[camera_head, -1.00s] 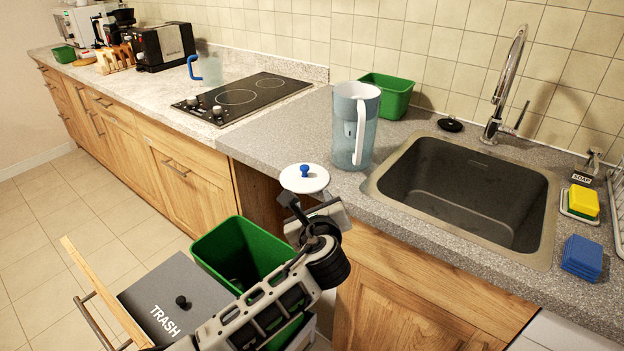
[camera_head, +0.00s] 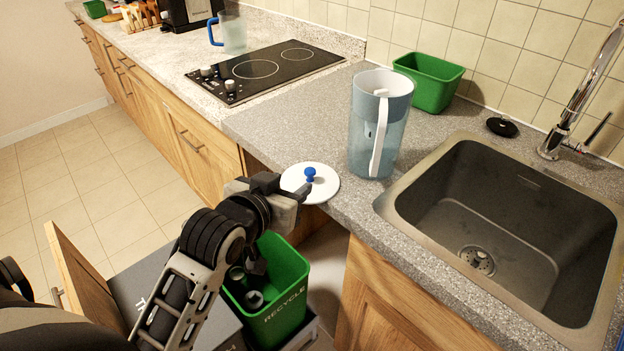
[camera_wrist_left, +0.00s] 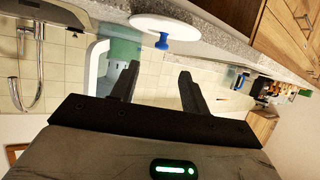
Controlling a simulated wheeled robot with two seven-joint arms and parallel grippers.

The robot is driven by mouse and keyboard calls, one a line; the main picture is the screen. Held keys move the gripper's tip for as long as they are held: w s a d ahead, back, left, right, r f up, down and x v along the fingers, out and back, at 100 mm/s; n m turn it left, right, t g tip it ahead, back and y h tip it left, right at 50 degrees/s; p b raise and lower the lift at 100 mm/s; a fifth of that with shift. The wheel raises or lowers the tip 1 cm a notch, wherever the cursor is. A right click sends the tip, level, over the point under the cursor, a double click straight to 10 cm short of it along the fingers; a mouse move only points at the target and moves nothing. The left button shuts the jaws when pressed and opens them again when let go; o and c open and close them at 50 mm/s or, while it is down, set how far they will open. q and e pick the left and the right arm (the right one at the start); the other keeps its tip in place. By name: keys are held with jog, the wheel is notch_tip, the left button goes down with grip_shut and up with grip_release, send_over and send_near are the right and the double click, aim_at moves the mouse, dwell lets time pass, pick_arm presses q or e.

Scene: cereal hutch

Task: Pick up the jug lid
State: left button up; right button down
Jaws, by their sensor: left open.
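The jug lid (camera_head: 323,187) is a white disc with a blue knob (camera_head: 310,174) on top. It lies at the front edge of the grey counter, left of the jug. In the left wrist view the lid (camera_wrist_left: 180,22) and its knob (camera_wrist_left: 162,42) show just beyond the fingers. My left gripper (camera_head: 290,188) is at the lid's near left side, open and empty; its fingers (camera_wrist_left: 157,82) point toward the knob without holding it. The tall bluish jug (camera_head: 365,135) with a white handle stands upright on the counter, without a lid on it. My right gripper is not in view.
A sink (camera_head: 500,215) is right of the jug, with a tap (camera_head: 575,110) behind. A green tub (camera_head: 430,82) stands behind the jug. A hob (camera_head: 265,70) is at the left. Below the counter edge are an open drawer and a green recycle bin (camera_head: 275,295).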

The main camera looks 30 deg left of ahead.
aim_at(308, 172)
pick_arm(q)
jog(key=x, duration=1.1)
jog(key=shift+f+p, duration=0.1)
jog(key=shift+p, duration=0.3)
jog(key=shift+c, duration=0.4)
jog(key=shift+s, duration=0.1)
grip_shut()
